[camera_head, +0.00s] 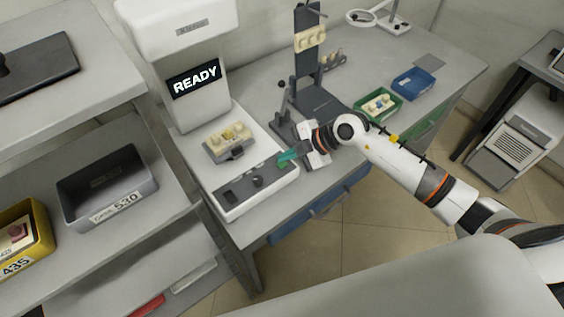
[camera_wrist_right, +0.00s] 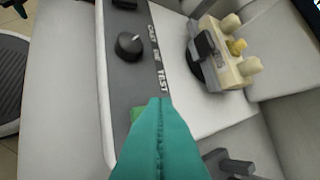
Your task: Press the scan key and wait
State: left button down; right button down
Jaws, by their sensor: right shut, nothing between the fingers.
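The scanner (camera_head: 245,191) is a white machine with a dark control strip, and its screen (camera_head: 195,79) reads READY. My right gripper (camera_head: 284,159) is shut and empty, with its teal fingertips over the far right end of the strip. In the right wrist view the fingers (camera_wrist_right: 158,125) cover most of a green key (camera_wrist_right: 137,115); I cannot tell whether they touch it. A black knob (camera_wrist_right: 130,45) sits further along the strip. A cream dental model (camera_head: 228,138) rests in a dark holder on the scanner bed. My left gripper is not in view.
A black stand (camera_head: 309,75) with another cream model is behind my right arm. A green tray (camera_head: 377,106) and a blue tray (camera_head: 414,84) lie to the right. Shelves at left hold a grey bin (camera_head: 106,186) and a yellow bin (camera_head: 22,240).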

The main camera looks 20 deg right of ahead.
jog(key=shift+f, duration=0.2)
jog(key=shift+f, duration=0.25)
jog(key=shift+f, duration=0.45)
dwell(0.9)
jog(key=shift+r+p, duration=0.9)
jog(key=shift+p, duration=0.3)
notch_tip(320, 180, up, 5)
jog(key=p, duration=0.5)
jog(key=shift+p, duration=0.35)
